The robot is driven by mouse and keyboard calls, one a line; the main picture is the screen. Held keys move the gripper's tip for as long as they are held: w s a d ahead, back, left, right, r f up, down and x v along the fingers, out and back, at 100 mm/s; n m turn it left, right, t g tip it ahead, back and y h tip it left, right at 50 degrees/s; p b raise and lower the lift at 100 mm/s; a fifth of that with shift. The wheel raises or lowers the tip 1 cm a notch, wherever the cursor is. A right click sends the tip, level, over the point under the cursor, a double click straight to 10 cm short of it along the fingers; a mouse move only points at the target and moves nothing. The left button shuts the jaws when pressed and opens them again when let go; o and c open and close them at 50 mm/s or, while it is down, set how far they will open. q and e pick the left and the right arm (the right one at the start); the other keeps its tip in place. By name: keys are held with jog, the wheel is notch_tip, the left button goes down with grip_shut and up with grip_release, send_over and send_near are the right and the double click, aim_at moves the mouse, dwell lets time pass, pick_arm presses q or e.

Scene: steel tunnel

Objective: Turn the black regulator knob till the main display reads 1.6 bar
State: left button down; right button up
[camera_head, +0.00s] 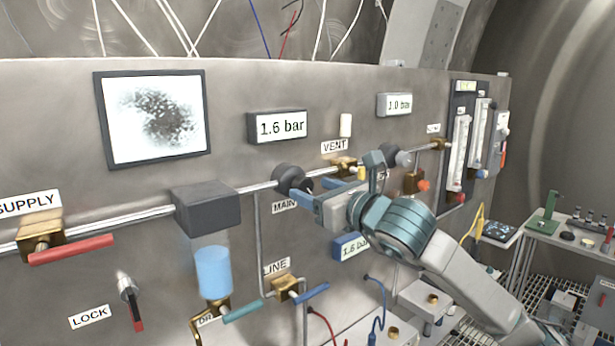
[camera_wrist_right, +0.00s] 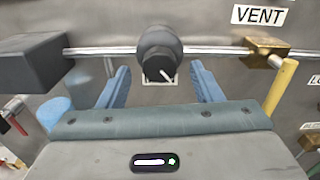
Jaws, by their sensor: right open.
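The black regulator knob (camera_head: 290,178) sits on the steel pipe above the MAIN label (camera_head: 284,207). In the right wrist view the knob (camera_wrist_right: 158,52) has a white pointer mark tilted to the lower right. The main display (camera_head: 279,126) above it reads 1.6 bar. My right gripper (camera_head: 316,190) is open in front of the knob. In the wrist view its two blue fingers (camera_wrist_right: 160,82) stand apart, one to each side of the knob, with visible gaps. The knob is not gripped. My left gripper is not in view.
A second display (camera_head: 397,104) reads 1.0 bar, and a blue-framed display (camera_head: 350,246) reads 1.6 bar, partly hidden. A dark filter block (camera_head: 207,209) is left of the knob. The VENT valve's yellow handle (camera_wrist_right: 280,86) stands close to my right gripper's right side.

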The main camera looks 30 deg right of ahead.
aim_at(306, 187)
jog(key=shift+w+a+p, duration=0.15)
jog(key=shift+w+p, duration=0.7)
jog(key=shift+w, duration=0.65)
jog(key=c, duration=1)
jog(key=shift+f+b, duration=0.15)
jog(key=shift+b, duration=0.85)
